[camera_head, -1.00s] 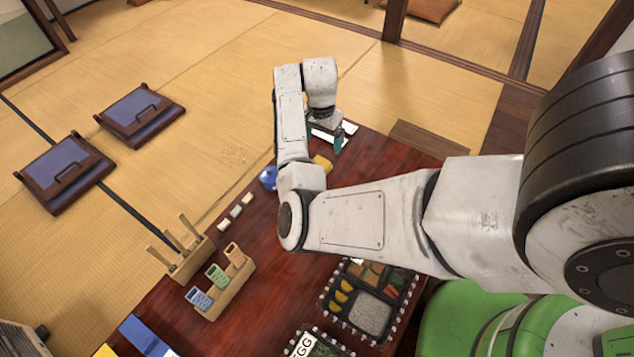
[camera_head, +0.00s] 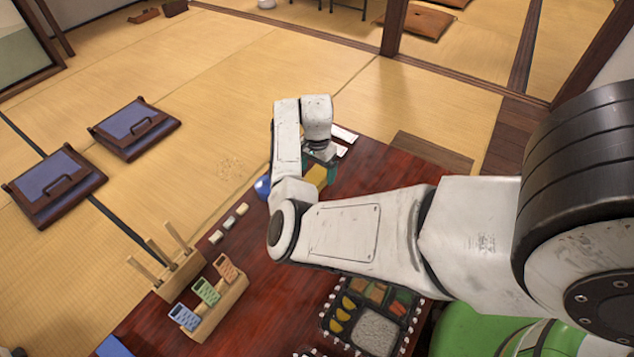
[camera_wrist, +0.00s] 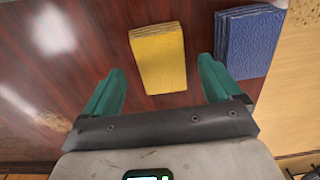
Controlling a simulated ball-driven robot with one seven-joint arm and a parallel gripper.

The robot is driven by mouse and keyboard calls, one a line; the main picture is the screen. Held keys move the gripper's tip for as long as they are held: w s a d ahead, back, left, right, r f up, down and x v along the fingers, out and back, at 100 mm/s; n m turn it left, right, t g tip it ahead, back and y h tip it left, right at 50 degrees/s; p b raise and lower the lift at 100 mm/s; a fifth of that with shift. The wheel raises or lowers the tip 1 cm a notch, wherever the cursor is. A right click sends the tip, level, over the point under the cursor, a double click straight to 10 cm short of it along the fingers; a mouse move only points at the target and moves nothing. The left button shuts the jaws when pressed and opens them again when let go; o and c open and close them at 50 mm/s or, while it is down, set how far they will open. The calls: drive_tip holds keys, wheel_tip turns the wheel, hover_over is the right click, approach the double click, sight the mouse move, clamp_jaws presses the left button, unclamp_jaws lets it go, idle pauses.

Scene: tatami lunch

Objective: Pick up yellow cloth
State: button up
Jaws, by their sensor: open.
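The yellow cloth (camera_wrist: 158,58) is a folded rectangle lying on the dark red wooden table. In the wrist view it lies ahead of my gripper (camera_wrist: 158,85), between the lines of its two green fingers. The fingers are open, with nothing held between them. In the head view the yellow cloth (camera_head: 317,174) shows only in part, under and beside my gripper (camera_head: 320,168), which hangs over the far end of the table. My arm hides some of this area.
A folded blue cloth (camera_wrist: 250,40) lies right of the yellow one near the table edge. On the table (camera_head: 262,313) stand a wooden holder with coloured devices (camera_head: 208,303), small blocks (camera_head: 229,222) and a food tray (camera_head: 375,331). Tatami floor surrounds it.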

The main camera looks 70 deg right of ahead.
wheel_tip(320, 180, down, 2)
drive_tip(key=shift+f+b, duration=0.25)
drive_tip(key=shift+b, duration=0.15)
drive_tip(key=c, duration=1)
drive_tip(key=shift+c, duration=0.2)
drive_tip(key=shift+r, duration=0.15)
